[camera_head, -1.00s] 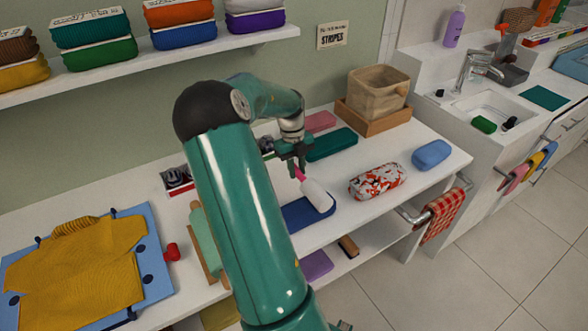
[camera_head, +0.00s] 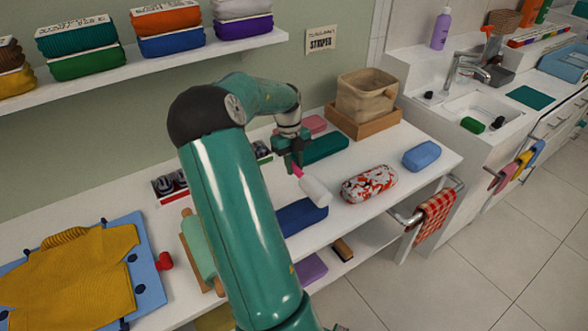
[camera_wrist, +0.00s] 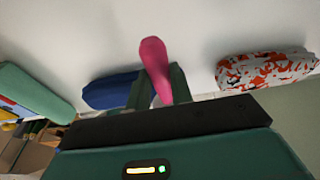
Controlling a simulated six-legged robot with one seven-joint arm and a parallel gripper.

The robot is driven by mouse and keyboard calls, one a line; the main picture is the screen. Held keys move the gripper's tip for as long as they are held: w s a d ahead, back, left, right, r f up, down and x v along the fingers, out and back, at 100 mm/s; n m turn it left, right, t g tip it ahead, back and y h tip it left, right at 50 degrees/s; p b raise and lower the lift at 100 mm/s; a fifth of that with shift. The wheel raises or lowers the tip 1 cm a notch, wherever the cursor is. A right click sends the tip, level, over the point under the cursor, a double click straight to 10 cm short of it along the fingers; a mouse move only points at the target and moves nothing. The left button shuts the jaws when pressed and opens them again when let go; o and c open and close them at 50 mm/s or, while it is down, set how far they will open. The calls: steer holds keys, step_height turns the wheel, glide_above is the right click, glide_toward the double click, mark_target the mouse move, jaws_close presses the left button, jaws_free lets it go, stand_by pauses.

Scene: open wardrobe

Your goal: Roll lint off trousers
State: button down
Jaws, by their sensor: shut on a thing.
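My gripper (camera_head: 296,158) is shut on the pink handle of a lint roller with a white head (camera_head: 316,190). The pink handle shows between the fingers in the wrist view (camera_wrist: 155,65), and the white head is not clear there. The roller is tilted in the head view, its head overlapping the right end of a dark blue item (camera_head: 300,217) on the counter; I cannot tell whether they touch. The blue item also shows in the wrist view (camera_wrist: 108,92). No garment is clearly recognisable as trousers. A mustard-yellow garment (camera_head: 75,275) lies on a blue board at the left.
A red-and-white patterned case (camera_head: 368,184) lies right of the roller, and a light blue case (camera_head: 432,156) is farther right. A rail with a checked towel (camera_head: 436,215) juts from the counter.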

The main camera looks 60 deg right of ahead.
steer(key=shift+s+a+v, duration=0.1)
steer(key=shift+s+v, duration=0.05)
steer(key=shift+v, duration=0.7)
steer(key=shift+s+a+v, duration=0.1)
steer(key=shift+s+v, duration=0.05)
steer(key=shift+v, duration=0.7)
steer(key=shift+s+a+v, duration=0.1)
steer(key=shift+s+v, duration=0.1)
steer(key=shift+v, duration=0.65)
steer(key=shift+r, duration=0.1)
